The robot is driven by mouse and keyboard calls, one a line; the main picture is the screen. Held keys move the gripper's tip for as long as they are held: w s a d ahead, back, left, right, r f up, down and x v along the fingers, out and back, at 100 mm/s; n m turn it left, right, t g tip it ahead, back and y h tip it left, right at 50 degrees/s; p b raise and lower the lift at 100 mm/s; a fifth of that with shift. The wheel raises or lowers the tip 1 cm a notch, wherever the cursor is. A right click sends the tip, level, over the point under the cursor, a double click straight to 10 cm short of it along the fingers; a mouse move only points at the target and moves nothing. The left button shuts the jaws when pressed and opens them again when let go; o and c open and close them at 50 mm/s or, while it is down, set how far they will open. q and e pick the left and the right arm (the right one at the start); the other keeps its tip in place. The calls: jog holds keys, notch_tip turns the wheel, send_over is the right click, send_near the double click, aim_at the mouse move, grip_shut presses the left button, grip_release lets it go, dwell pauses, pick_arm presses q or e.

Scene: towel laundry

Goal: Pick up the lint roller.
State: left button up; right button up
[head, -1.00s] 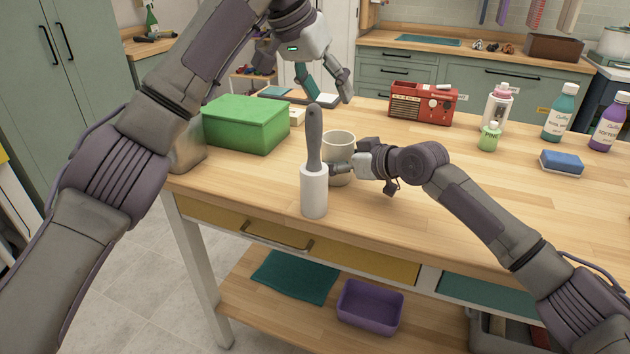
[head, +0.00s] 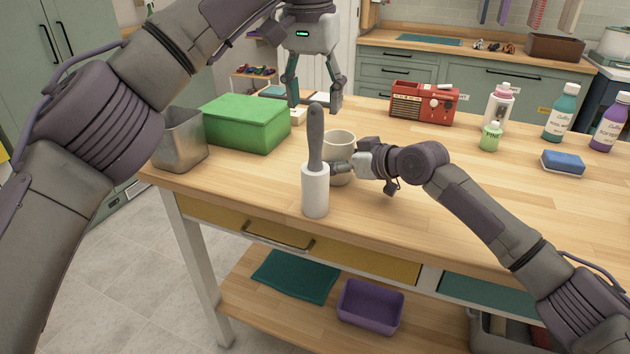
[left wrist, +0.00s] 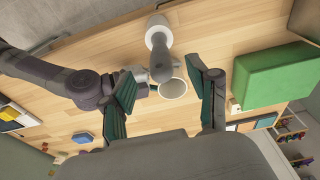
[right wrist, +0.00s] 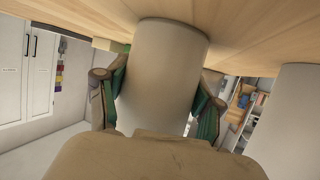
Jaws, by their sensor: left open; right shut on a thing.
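The lint roller (head: 315,185) stands upright near the table's front edge, white roll down and grey handle up. In the left wrist view the lint roller (left wrist: 157,38) is seen from above. A cream cup (head: 340,143) stands just behind the roller. My right gripper (head: 346,168) is shut on the cup, whose wall (right wrist: 162,80) fills the space between its fingers. The lint roller (right wrist: 300,120) appears beside it there.
A green box (head: 245,123) and a metal bin (head: 182,140) stand on the left. A red radio (head: 423,103), several bottles and a blue sponge (head: 562,162) are on the right. The wooden table (head: 480,185) has free room between them.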

pick_arm(q)
send_over(315, 164)
jog(key=w, duration=0.2)
jog(key=shift+s+f, duration=0.15)
jog(key=shift+f, duration=1.2)
jog(key=shift+s+f, duration=0.1)
jog(key=shift+f, duration=1.25)
jog(key=shift+c, duration=0.3)
grip_shut()
